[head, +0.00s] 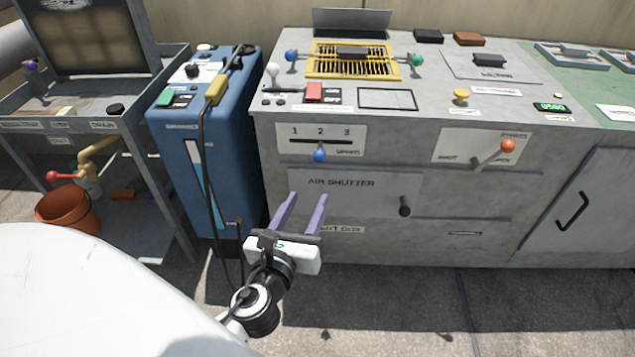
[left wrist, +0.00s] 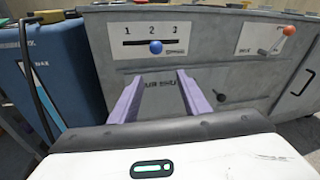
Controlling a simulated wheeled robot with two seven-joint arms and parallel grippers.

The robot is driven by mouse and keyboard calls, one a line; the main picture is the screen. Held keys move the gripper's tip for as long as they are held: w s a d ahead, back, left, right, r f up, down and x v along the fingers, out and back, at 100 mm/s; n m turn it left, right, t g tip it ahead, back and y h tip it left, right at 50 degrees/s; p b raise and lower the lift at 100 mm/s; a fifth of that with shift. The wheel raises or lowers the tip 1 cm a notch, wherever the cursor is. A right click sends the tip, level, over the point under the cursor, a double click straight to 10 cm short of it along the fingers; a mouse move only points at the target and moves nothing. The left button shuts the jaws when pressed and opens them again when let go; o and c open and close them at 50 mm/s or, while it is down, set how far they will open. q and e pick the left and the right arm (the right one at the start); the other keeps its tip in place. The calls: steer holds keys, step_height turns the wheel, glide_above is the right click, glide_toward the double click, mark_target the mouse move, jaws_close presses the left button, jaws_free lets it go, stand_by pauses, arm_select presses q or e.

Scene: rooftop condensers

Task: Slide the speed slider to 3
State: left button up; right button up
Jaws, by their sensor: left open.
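The speed slider is a blue knob (head: 320,155) in a dark horizontal slot on a white plate (head: 348,134) marked 1, 2, 3, on the front of the grey cabinet. The knob stands below the 2. In the left wrist view the blue knob (left wrist: 156,47) also sits under the 2, beyond the fingertips. My left gripper (head: 305,197) is open and empty, its two purple fingers pointing at the cabinet front, below the knob and apart from it. It also shows in the left wrist view (left wrist: 157,80). My right gripper is in neither view.
Below the slider is an air shutter panel (head: 370,183) with a dark knob (head: 404,207). An orange-tipped lever (head: 507,146) sticks out to the right. A blue unit (head: 215,140) with hanging cables stands at the left. The cabinet front around the slider is clear.

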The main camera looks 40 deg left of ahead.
mark_target(319, 160)
arm_select(q)
steer(key=w+a+m, duration=0.1)
steer(key=w, duration=0.2)
steer(key=w+a+r+m+t+b, duration=0.1)
steer(key=w+a, duration=0.1)
steer(key=w, duration=0.2)
steer(key=w+a+r+m, duration=0.1)
steer(key=w, duration=0.2)
steer(key=shift+w+a+m+y, duration=0.25)
steer(key=shift+w+m+y, duration=0.1)
steer(key=shift+m+y, duration=0.05)
steer(key=shift+c, duration=0.5)
jaws_close()
steer(key=shift+d, duration=0.1)
